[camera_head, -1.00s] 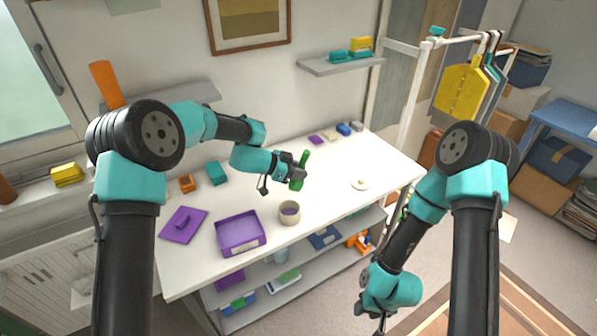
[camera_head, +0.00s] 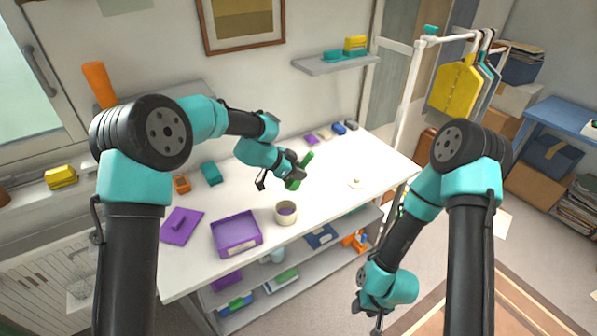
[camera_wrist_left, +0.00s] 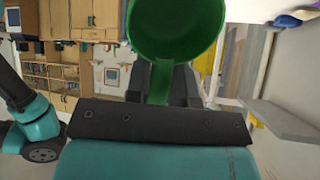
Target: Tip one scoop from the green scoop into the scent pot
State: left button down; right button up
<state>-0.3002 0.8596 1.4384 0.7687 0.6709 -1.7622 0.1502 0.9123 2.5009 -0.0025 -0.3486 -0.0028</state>
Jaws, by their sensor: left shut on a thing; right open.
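The green scoop (camera_head: 293,183) is held by my left gripper (camera_head: 291,171) above the white table, with its handle slanting up to the right in the head view. In the left wrist view the scoop's round bowl (camera_wrist_left: 176,25) shows at the top, and my left gripper (camera_wrist_left: 172,85) is shut on its handle. My right gripper (camera_head: 377,322) hangs low off the table's right side, open and empty.
An open purple box (camera_head: 236,248) stands left of the pot, with a purple lid (camera_head: 181,225) beside it. A small cream lid (camera_head: 355,183) lies to the right. Small blocks line the table's back edge. The table's middle right is clear.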

pick_arm(q)
jog(key=shift+d, duration=0.1)
jog(key=shift+d+f+y, duration=0.25)
jog(key=shift+d+y, duration=0.1)
jog(key=shift+y, duration=0.55)
jog(key=shift+d, duration=0.1)
jog(key=shift+d+f+y, duration=0.1)
jog(key=shift+f+y, duration=0.1)
jog(key=shift+y, duration=0.3)
jog(key=shift+d+f+y, duration=0.35)
jog(key=shift+f+y, duration=0.05)
jog(key=shift+y, duration=0.5)
jog(key=shift+f, duration=0.1)
jog(key=shift+d+f+y, duration=0.15)
jog(key=shift+f+y, duration=0.1)
jog(key=shift+y, duration=0.4)
jog(key=shift+d+f+y, duration=0.1)
jog(key=shift+f+y, duration=0.15)
jog(key=shift+y, duration=0.4)
